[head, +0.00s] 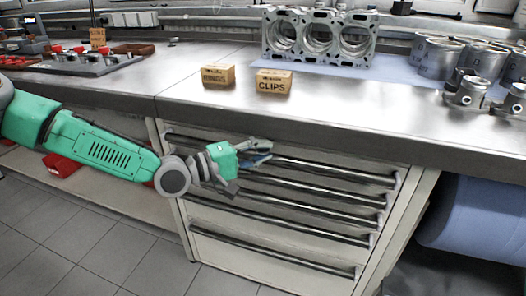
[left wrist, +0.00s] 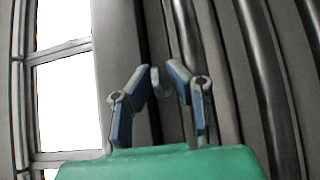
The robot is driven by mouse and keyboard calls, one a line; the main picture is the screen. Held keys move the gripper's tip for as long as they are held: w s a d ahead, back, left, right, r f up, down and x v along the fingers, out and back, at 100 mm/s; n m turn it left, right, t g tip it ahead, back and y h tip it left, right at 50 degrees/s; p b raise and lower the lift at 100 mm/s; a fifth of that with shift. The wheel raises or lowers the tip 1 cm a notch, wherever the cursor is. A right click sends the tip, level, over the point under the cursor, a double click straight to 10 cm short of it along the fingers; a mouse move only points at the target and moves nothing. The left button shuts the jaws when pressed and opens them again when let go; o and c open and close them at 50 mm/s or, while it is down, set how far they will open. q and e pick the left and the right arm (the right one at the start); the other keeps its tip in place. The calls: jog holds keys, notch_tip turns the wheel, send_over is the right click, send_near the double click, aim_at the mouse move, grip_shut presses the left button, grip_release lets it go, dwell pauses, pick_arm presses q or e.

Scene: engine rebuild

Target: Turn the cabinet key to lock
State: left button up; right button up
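The drawer cabinet (head: 285,232) stands under the steel bench, with several long dark bar handles across its front. My left gripper (head: 268,153) is in front of its upper left part, near the top drawer. In the left wrist view my left gripper (left wrist: 160,71) has its two blue-grey fingers apart, with their tips angled inward. A small grey piece, likely the cabinet key (left wrist: 155,80), shows between the tips at the cabinet front. I cannot tell whether a finger touches it. In the head view the gripper hides the key. My right gripper is out of view.
The steel bench top (head: 190,115) overhangs the cabinet just above my left gripper. On it are two cardboard boxes, one marked CLIPS (head: 273,82), an engine block (head: 320,38) and metal cylinders (head: 436,57). A blue drum (head: 475,222) is at right. The floor in front is clear.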

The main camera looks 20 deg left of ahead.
pick_arm(q)
grip_shut()
jog(key=shift+r+m+p, duration=0.1)
jog(key=shift+m+p, duration=0.2)
jog(key=shift+p, duration=0.55)
jog(key=m+g+y+p, duration=0.1)
jog(key=m+y+p, duration=0.2)
jog(key=p, duration=0.5)
jog(key=m+g+y+p, duration=0.2)
jog(key=m+y+p, duration=0.1)
jog(key=y+p, duration=0.2)
jog(key=shift+s+d+p, duration=0.1)
jog(key=shift+s+p, duration=0.05)
jog(key=shift+p, duration=1.25)
jog(key=m+y+p, duration=0.1)
jog(key=y+p, duration=0.1)
jog(key=shift+y, duration=0.4)
jog(key=shift+f+m+y+p, duration=0.2)
jog(key=shift+m+y+p, duration=0.45)
jog(key=shift+y, duration=0.35)
